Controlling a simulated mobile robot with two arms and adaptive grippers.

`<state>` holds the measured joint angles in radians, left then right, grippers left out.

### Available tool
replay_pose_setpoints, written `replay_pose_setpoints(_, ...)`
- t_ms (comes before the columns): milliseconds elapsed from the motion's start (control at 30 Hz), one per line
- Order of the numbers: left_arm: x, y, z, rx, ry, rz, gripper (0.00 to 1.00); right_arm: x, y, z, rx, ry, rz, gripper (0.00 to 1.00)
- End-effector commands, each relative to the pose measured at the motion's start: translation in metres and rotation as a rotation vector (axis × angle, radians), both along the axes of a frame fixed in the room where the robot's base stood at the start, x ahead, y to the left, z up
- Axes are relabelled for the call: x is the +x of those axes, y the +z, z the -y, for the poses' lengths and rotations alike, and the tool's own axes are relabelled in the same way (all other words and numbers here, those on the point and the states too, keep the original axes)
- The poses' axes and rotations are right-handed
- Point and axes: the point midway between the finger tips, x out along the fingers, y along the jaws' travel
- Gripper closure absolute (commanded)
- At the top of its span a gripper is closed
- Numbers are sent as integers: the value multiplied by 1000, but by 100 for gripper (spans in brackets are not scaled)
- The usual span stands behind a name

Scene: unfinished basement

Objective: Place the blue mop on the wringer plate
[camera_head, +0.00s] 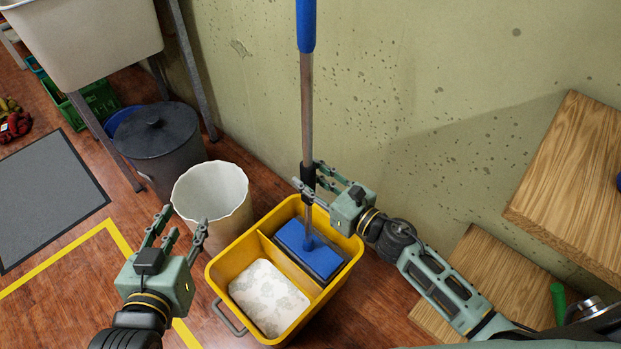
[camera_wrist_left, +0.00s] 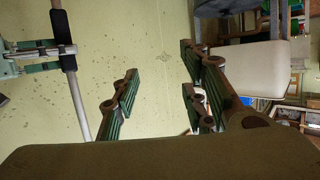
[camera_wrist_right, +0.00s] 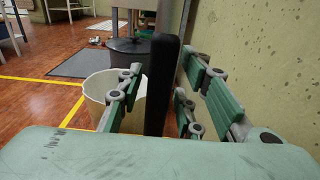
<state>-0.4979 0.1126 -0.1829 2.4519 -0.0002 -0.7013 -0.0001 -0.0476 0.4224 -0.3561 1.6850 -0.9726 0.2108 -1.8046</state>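The blue mop has a blue head (camera_head: 298,246), a grey pole and a blue upper grip (camera_head: 306,25). It stands nearly upright, its head over the rear compartment of the yellow bucket (camera_head: 258,244). I cannot tell whether the head touches a plate beneath; it hides that compartment's floor. The front compartment holds a white, grey-patched surface (camera_head: 268,297). My right gripper (camera_head: 307,186) is shut on the pole's black sleeve, which shows between the fingers in the right wrist view (camera_wrist_right: 162,85). My left gripper (camera_head: 178,236) is open and empty, left of the bucket.
A cream bin (camera_head: 212,195) stands against the bucket's far left side, with a dark lidded bin (camera_head: 155,135) behind it. The wall (camera_head: 400,90) rises close behind the mop. Wooden surfaces (camera_head: 575,170) are at the right. Open floor lies left, around a grey mat (camera_head: 45,200).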

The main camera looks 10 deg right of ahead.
Motion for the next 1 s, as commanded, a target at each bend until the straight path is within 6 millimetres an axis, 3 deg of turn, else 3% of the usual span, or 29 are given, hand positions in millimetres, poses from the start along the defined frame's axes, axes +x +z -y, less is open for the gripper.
replay_pose_setpoints(367, 0, -1, 0, 0, -1, -6, 60, 0, 1, 0, 0, 0, 0, 61)
replay_pose_setpoints(467, -6, -10, -2, 12, 2, -60, 60, 0, 4, 0, 0, 0, 0, 61)
replay_pose_setpoints(1000, -2, -5, -1, 4, 0, -20, 60, -88, 5, 57, 1, 0, -2, 61)
